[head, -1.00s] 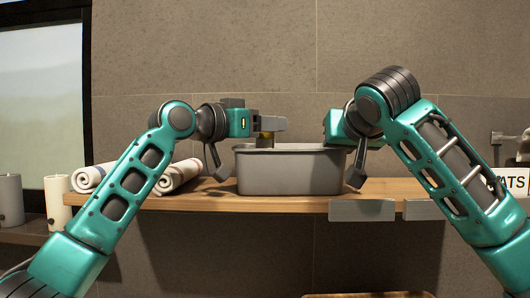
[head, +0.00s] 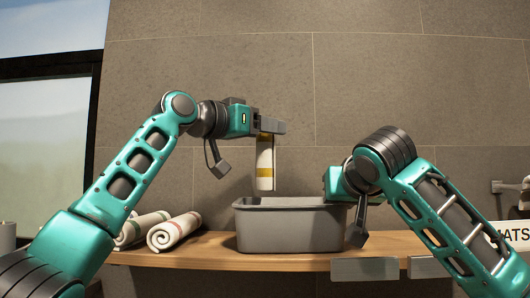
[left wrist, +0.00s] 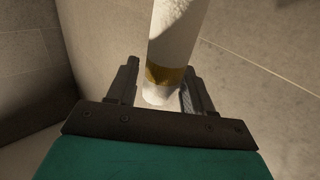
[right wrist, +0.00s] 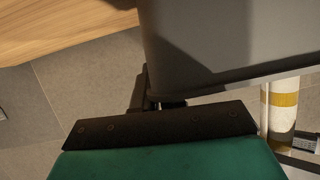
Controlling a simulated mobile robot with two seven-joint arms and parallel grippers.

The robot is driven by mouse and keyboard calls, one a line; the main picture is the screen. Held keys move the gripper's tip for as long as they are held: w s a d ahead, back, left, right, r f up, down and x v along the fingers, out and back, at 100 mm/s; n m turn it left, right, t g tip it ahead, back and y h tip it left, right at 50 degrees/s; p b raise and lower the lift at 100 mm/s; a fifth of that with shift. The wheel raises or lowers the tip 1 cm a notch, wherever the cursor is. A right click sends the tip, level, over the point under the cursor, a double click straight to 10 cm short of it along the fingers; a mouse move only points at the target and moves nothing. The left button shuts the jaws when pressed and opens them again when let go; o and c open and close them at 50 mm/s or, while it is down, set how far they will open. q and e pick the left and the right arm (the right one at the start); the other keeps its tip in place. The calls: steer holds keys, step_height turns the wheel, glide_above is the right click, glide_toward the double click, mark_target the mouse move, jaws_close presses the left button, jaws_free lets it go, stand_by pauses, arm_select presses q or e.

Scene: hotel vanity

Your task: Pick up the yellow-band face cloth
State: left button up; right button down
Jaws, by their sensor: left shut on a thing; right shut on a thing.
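The yellow-band face cloth (head: 265,158) is a white roll with yellow bands, held upright above the grey bin (head: 290,231). My left gripper (head: 269,128) is shut on its upper end. The left wrist view shows the cloth (left wrist: 175,38) between the two fingers (left wrist: 160,90). My right gripper (head: 340,184) is at the bin's right end. It is shut on the bin's wall, seen close up in the right wrist view (right wrist: 200,40); its fingertips are partly hidden there. The cloth also shows at the right of that view (right wrist: 283,112).
The bin stands on a wooden shelf (head: 215,255). Two rolled cloths (head: 174,231) lie on the shelf left of the bin. Grey plates (head: 365,269) hang at the shelf's front edge. A tiled wall is behind. A sign (head: 512,235) is at the right.

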arm_select(q)
steer(key=shift+r, duration=0.65)
steer(key=shift+s, duration=0.25)
steer(key=s, duration=3.5)
steer(key=shift+a+r, duration=0.15)
steer(key=shift+a, duration=0.2)
arm_select(e)
steer(key=c, duration=1.1)
jaws_free()
steer(key=shift+s, duration=0.1)
